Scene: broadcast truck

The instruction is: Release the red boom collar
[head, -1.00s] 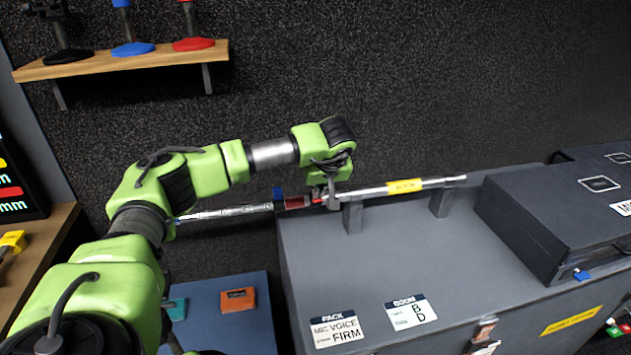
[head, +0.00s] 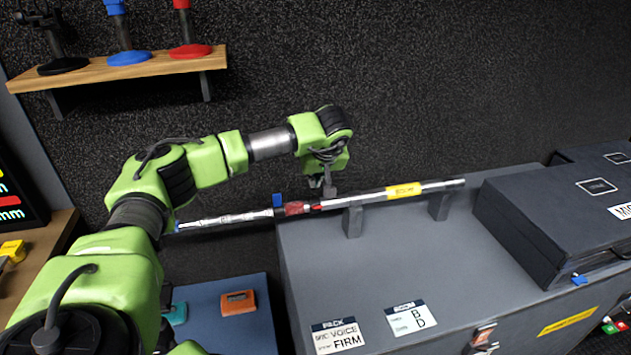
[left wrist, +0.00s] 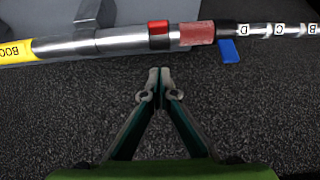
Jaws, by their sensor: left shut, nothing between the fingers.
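The boom pole (head: 350,199) lies across two grey posts, its left end reaching out past the case. It has a textured red collar (head: 297,209), with a small bright red piece (head: 316,207) just right of it. In the left wrist view the red collar (left wrist: 197,33) and the bright red piece (left wrist: 158,34) lie side by side, beyond my fingertips. A blue tab (left wrist: 228,50) sits beside the collar. My left gripper (left wrist: 160,72) is shut and empty, apart from the pole. In the head view it (head: 329,191) hangs behind the pole, right of the collar.
The grey case (head: 400,265) bears two labels and the posts (head: 352,221). A dark case (head: 555,220) stands at the right. A wooden shelf (head: 120,68) with coloured stands is on the wall. Orange (head: 238,302) and teal items lie on a blue surface below left.

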